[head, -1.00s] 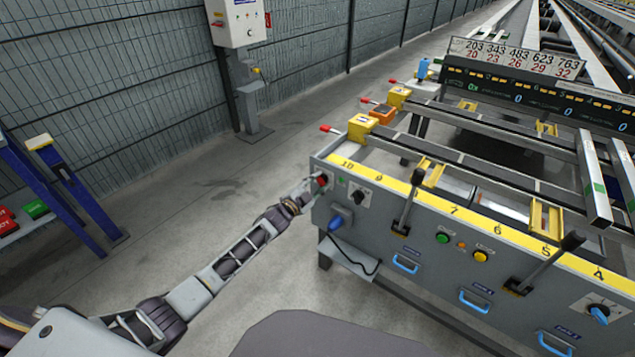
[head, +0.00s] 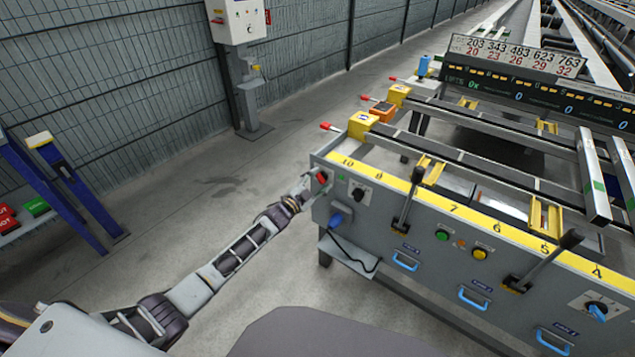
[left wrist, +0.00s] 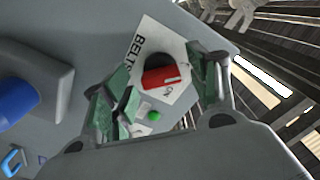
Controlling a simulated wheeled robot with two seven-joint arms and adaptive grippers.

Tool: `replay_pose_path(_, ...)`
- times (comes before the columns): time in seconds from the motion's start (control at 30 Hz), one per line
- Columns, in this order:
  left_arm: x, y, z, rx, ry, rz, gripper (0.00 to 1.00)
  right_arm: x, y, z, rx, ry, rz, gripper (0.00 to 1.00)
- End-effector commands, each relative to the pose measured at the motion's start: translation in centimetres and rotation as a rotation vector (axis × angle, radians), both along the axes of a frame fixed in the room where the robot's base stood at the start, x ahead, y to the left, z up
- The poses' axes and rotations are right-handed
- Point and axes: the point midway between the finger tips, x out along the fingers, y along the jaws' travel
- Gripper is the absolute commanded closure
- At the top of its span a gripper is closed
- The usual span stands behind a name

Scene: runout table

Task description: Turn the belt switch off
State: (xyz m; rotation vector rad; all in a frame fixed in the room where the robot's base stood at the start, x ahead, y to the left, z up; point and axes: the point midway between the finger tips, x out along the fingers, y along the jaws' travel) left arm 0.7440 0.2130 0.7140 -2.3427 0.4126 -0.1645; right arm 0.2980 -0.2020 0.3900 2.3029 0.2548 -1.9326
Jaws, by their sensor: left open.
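The belt switch is a red knob (left wrist: 163,77) on a white plate (left wrist: 181,97) lettered "BELTS" and "ON" in the left wrist view. In the head view its red knob (head: 322,176) is at the left end of the grey panel. My left gripper (left wrist: 168,86) is open, with one green-padded finger on each side of the knob. I cannot tell whether the pads touch it. My right gripper is not in view.
The panel also carries a black selector (head: 358,194), a blue plug (head: 336,220), levers (head: 408,205), green (head: 442,235) and yellow (head: 479,253) buttons and blue handles. A blue stand (head: 70,190) is at left. The floor between is clear.

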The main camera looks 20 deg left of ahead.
Motion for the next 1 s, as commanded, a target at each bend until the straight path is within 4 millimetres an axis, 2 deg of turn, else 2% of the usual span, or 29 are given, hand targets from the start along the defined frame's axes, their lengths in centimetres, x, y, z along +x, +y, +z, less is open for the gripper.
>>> replay_pose_path(0.47,-0.8,0.3,0.0,0.0,-0.001,-0.001,0.41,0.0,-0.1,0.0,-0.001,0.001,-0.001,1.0)
replay_pose_path(1.0,-4.7,1.7,0.0,0.001,0.0,0.0,0.41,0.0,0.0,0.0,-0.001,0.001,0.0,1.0)
